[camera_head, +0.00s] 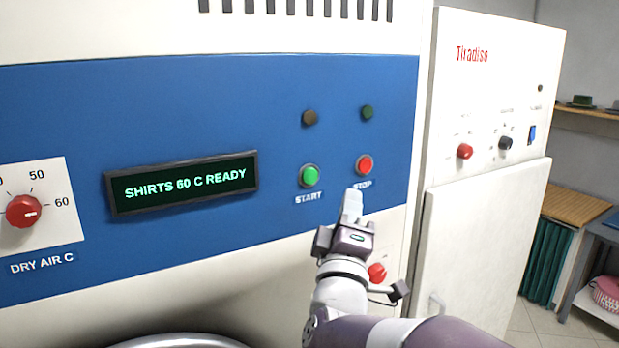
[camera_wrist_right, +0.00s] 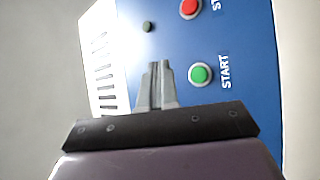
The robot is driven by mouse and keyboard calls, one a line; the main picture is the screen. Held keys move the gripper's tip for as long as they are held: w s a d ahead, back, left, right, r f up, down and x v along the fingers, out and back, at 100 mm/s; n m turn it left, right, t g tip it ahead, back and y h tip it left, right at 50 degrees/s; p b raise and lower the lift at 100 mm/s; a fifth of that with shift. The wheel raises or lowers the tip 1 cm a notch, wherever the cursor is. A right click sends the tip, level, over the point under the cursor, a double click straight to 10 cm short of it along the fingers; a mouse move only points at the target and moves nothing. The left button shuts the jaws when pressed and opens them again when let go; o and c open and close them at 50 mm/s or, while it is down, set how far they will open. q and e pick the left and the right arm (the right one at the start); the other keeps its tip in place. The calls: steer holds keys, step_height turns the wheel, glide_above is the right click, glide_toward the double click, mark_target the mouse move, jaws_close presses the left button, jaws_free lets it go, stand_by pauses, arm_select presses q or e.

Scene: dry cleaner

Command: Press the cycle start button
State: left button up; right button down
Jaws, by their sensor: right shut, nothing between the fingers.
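The green START button (camera_head: 310,176) sits on the blue panel of the machine, with the red STOP button (camera_head: 365,165) to its right. In the head view my right gripper (camera_head: 353,194) is shut and empty, its fingertips just below the STOP label and to the lower right of START. In the right wrist view the shut fingers (camera_wrist_right: 157,66) point toward the panel, with the green START button (camera_wrist_right: 200,74) beside them on the right and the red STOP button (camera_wrist_right: 190,8) at the top. I cannot tell from these views whether the fingertips touch the panel. My left gripper is not in view.
A display (camera_head: 183,183) reads SHIRTS 60 C READY. A red dial (camera_head: 24,211) labelled DRY AIR C is at the left. A red knob (camera_head: 377,272) sits low beside my right wrist. A white machine (camera_head: 485,240) stands at the right.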

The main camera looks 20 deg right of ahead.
mark_target(317, 187)
steer(key=w, duration=0.3)
steer(key=w+p, duration=0.1)
steer(key=w, duration=0.2)
steer(key=w+a, duration=0.1)
steer(key=w, duration=0.1)
steer(key=shift+w, duration=0.4)
steer(key=shift+w, duration=0.1)
stand_by(1.7)
steer(key=shift+w+p, duration=0.3)
